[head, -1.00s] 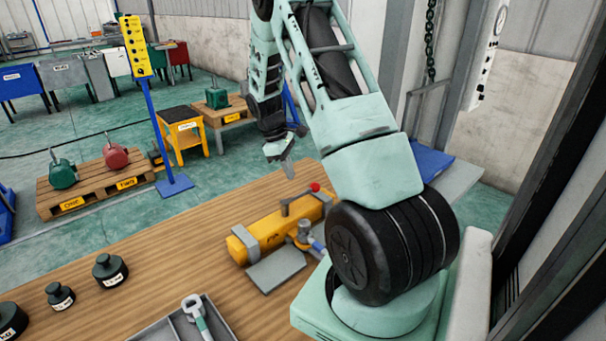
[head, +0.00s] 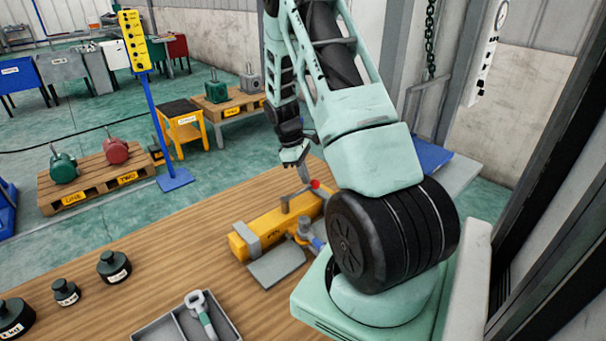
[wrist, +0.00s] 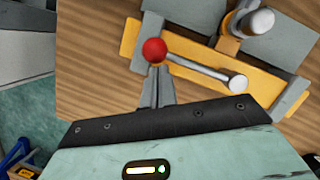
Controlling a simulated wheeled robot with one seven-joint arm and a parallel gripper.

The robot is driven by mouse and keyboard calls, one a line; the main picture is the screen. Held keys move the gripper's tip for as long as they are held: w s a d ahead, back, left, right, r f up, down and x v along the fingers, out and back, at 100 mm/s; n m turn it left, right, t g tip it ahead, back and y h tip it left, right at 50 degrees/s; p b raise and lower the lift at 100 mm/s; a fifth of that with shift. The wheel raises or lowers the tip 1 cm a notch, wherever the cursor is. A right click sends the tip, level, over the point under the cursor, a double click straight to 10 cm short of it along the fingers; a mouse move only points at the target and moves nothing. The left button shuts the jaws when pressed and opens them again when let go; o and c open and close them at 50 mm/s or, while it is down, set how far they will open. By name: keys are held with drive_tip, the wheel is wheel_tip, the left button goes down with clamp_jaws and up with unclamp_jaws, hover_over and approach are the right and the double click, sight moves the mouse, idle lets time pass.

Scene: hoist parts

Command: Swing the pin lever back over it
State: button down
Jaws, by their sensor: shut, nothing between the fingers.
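The pin lever (head: 298,194) is a grey bar with a red ball knob (head: 314,184), on top of a yellow block (head: 264,232). In the wrist view the lever (wrist: 200,69) runs from its round grey pivot end at right to the red knob (wrist: 155,50) at left. My gripper (head: 306,180) is shut with nothing between its fingers. In the wrist view its fingertips (wrist: 159,68) are right by the knob; I cannot tell whether they touch it. A grey fitting with a blue part (head: 304,230) stands beside the block, partly hidden by my arm in the head view.
A grey plate (head: 276,268) lies in front of the yellow block. A grey tray (head: 165,327) with a ring-ended tool and several black weights (head: 113,267) are on the wooden table (head: 190,250).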

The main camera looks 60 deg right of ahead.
sight(313, 185)
drive_tip(key=shift+s+a+m+y+p, duration=0.15)
drive_tip(key=shift+s+m+y, duration=0.1)
drive_tip(key=shift+s+m, duration=0.65)
drive_tip(key=shift+s+a+m+y+p, duration=0.15)
drive_tip(key=shift+s+m+y, duration=0.1)
drive_tip(key=shift+s+m, duration=0.65)
drive_tip(key=s+m, duration=0.1)
drive_tip(key=a+m+y, duration=0.1)
drive_tip(key=m, duration=0.1)
drive_tip(key=shift+s, duration=0.35)
drive_tip(key=s+a+m+t+y, duration=0.2)
drive_tip(key=s+a+m, duration=0.2)
drive_tip(key=a+m, duration=0.4)
drive_tip(key=shift+a+m+b, duration=0.2)
drive_tip(key=shift+m+b, duration=0.25)
drive_tip(key=shift+m, duration=1.25)
drive_tip(key=shift+s+a, duration=0.1)
